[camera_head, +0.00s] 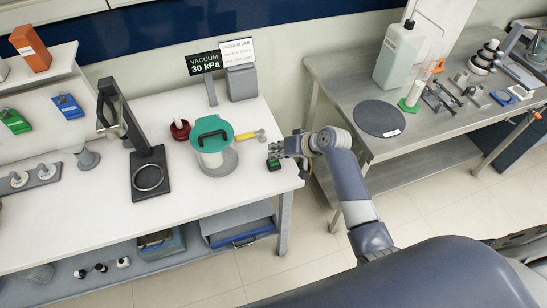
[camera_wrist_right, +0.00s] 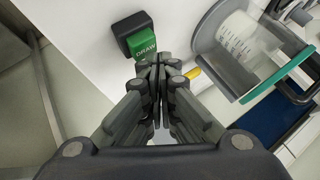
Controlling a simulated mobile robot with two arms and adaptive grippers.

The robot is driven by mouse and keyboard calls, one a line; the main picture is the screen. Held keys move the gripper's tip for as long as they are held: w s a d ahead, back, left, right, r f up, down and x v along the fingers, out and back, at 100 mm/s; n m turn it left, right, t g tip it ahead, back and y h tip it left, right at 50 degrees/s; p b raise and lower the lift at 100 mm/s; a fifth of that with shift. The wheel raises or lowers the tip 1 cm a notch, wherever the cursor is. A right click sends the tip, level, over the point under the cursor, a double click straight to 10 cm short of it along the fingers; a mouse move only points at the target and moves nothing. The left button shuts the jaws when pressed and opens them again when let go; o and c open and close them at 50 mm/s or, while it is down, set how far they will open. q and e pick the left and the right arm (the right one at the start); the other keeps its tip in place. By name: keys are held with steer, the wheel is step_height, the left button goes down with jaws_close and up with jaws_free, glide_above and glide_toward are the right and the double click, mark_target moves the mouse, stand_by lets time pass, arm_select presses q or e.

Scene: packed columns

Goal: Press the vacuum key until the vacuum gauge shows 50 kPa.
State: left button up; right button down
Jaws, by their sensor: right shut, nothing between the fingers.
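The vacuum gauge (camera_head: 205,64) is a black sign with green text on a post at the back of the white bench; it reads 30 kPa. The vacuum key is a small black box with a green top (camera_head: 273,164) near the bench's right end. In the right wrist view its green face (camera_wrist_right: 146,42) reads "DRAW". My right gripper (camera_head: 274,150) is shut and empty, with its fingertips (camera_wrist_right: 157,62) close beside the key; whether they touch it I cannot tell. My left gripper is not in view.
A clear vessel with a teal lid (camera_head: 212,133) stands left of the key, with a yellow-handled valve (camera_head: 250,135) between. A black stand (camera_head: 148,165) is farther left. A grey pump box (camera_head: 240,82) is behind. A steel table (camera_head: 350,75) stands to the right across a gap.

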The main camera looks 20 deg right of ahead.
steer(key=shift+r, duration=0.35)
step_height(320, 180, up, 5)
steer(key=p, duration=0.5)
steer(key=shift+r, duration=0.1)
stand_by(0.7)
